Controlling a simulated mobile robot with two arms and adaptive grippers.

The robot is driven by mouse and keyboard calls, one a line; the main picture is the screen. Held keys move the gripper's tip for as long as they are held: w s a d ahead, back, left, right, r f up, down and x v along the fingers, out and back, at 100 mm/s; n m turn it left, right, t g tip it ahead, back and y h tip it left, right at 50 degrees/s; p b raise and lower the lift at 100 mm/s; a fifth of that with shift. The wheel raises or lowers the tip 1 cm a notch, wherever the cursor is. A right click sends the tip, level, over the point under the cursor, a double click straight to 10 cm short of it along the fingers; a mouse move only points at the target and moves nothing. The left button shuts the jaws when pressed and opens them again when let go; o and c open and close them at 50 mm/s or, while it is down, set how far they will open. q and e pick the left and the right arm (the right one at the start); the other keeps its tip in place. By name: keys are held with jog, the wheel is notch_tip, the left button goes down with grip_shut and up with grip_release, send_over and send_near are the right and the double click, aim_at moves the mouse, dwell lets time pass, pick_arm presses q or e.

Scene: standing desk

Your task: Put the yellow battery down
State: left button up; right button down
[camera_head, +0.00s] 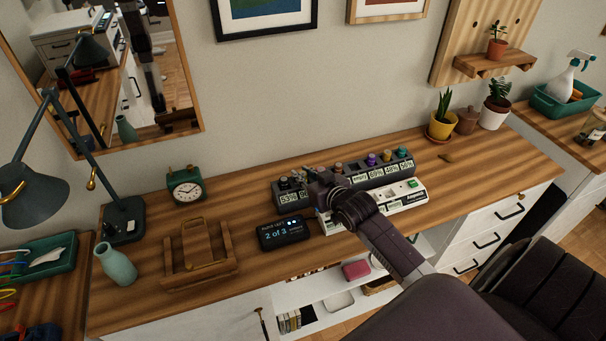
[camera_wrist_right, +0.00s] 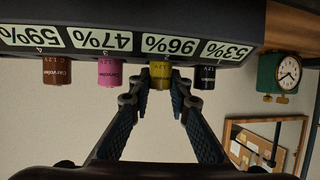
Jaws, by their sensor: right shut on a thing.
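My right gripper (camera_head: 318,180) is over the left part of the dark charger rack (camera_head: 290,208). In the right wrist view, which is upside down, its fingers (camera_wrist_right: 160,93) are closed around the yellow battery (camera_wrist_right: 160,75). The yellow battery is upright at the rack's slot 2, by the 96% label; its lower end is hidden, so I cannot tell how deep it sits. A black battery (camera_wrist_right: 205,77) stands on one side, by 53%. A pink battery (camera_wrist_right: 110,71) and a brown battery (camera_wrist_right: 57,72) stand on the other. My left gripper is not in view.
A white battery holder (camera_head: 408,196) lies in front of the rack, beside a black display reading "2 of 3" (camera_head: 284,234). A green clock (camera_head: 186,186), wooden stand (camera_head: 200,268) and desk lamp (camera_head: 125,222) are left. Potted plants (camera_head: 441,128) are right. The desk's right end is mostly clear.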

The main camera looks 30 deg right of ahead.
jog(key=c, duration=2.1)
grip_release()
jog(key=shift+f, duration=0.1)
jog(key=shift+r, duration=0.2)
jog(key=shift+s, duration=0.45)
jog(key=v, duration=1.1)
jog(key=shift+r+b, duration=0.2)
jog(key=shift+b, duration=0.2)
